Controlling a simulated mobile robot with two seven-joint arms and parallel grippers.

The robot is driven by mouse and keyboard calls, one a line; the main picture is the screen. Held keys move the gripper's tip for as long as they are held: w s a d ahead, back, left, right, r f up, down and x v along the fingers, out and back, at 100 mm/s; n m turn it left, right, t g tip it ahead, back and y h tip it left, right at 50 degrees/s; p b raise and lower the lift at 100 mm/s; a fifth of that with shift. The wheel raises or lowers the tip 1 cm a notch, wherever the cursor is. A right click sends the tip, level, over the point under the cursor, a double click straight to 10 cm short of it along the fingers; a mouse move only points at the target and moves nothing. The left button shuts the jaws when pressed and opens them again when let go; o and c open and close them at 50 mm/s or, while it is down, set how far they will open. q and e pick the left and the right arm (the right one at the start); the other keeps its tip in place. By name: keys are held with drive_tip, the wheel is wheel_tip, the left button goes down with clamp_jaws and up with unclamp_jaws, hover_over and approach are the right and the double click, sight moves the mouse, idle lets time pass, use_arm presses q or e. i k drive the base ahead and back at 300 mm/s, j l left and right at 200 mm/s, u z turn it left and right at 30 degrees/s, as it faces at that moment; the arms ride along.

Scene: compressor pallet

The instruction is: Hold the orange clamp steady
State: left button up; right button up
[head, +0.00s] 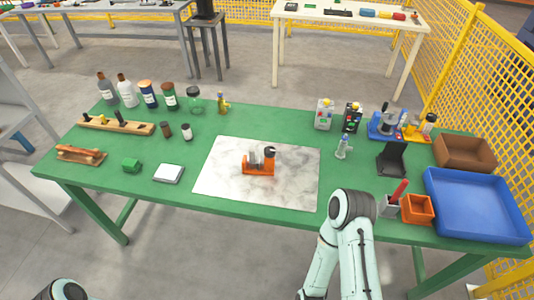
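The orange clamp (259,169) sits on the white marbled mat (218,184) at the middle of the green table in the head view. It has an orange base, a grey metal part on top and a dark round end at its upper right. Nothing of mine touches it. My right arm shows at the lower right with its bent joint over the table's front edge, but its gripper is not in view. Only a small part of my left arm shows at the bottom left corner, and its gripper is out of view.
A blue tray (477,207), a brown bin (465,151) and a small orange bin (417,209) stand at the right. Several bottles (125,91) line the back left. A green block (131,165) and a white square item (168,173) lie left of the mat.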

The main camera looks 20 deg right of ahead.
sight(269, 152)
drive_tip(key=i+j, duration=0.25)
drive_tip(key=i+j+z, duration=0.2)
drive_tip(key=z, duration=0.25)
drive_tip(key=i+j+z, duration=0.25)
drive_tip(key=z, duration=0.2)
